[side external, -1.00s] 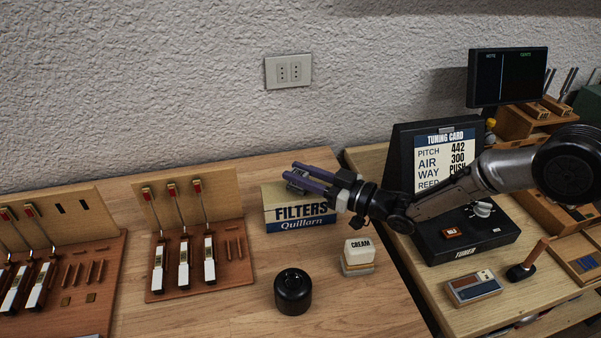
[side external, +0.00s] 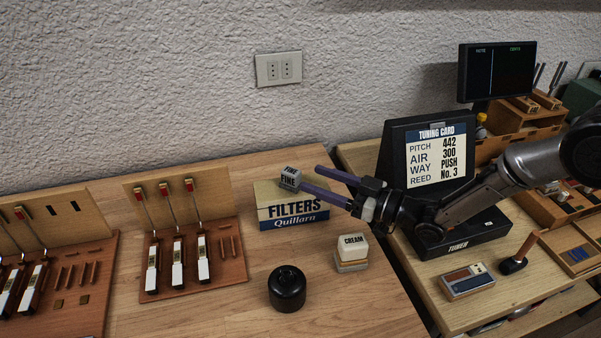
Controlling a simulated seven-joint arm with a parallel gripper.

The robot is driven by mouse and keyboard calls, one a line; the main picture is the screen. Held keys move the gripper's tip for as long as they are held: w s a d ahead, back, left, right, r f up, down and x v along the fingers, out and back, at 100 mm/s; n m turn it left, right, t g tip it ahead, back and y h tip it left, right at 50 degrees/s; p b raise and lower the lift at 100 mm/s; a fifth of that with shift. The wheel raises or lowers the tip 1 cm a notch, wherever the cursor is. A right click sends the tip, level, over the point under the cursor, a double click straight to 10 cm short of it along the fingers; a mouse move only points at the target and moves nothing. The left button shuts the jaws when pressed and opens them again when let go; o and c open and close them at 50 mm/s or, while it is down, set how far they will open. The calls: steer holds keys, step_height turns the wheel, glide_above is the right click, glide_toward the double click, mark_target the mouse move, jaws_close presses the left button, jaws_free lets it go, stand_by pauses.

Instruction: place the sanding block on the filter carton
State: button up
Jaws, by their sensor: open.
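The filter carton (side external: 292,213), cream and blue and marked FILTERS Quillarn, stands on the wooden table. A small grey block marked FINE (side external: 290,178), which looks like the sanding block, sits on the carton's top toward its back, slightly tilted to the view. My gripper (side external: 318,182) is open at the block's right, its two purple fingers pointing left toward it. The fingertips look clear of the block or just beside it; the exact gap cannot be told.
A cream block marked CREAM (side external: 352,246) rests on another block right of the carton. A black round jar (side external: 287,288) stands in front. Key racks (side external: 190,250) fill the left. A tuner with a tuning card (side external: 436,152) stands on the right bench.

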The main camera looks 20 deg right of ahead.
steer(key=shift+v, duration=2.7)
steer(key=d+r+m+h, duration=0.3)
steer(key=d+r+h, duration=0.4)
steer(key=d, duration=0.4)
steer(key=s+d+r+m+g+h, duration=0.1)
steer(key=s+d+r+h, duration=0.15)
steer(key=d, duration=0.25)
steer(key=s+d+r+m+h, duration=0.1)
steer(key=s+d+r, duration=0.1)
steer(key=s+d, duration=0.2)
steer(key=s+d+f+m+g+h, duration=0.1)
steer(key=s+d+m+g, duration=0.1)
steer(key=s, duration=1.1)
steer(key=s+d+f+m+g+h, duration=0.1)
steer(key=s+d+g, duration=0.3)
steer(key=s, duration=0.9)
steer(key=shift+d+m, duration=0.5)
steer(key=shift+d, duration=0.1)
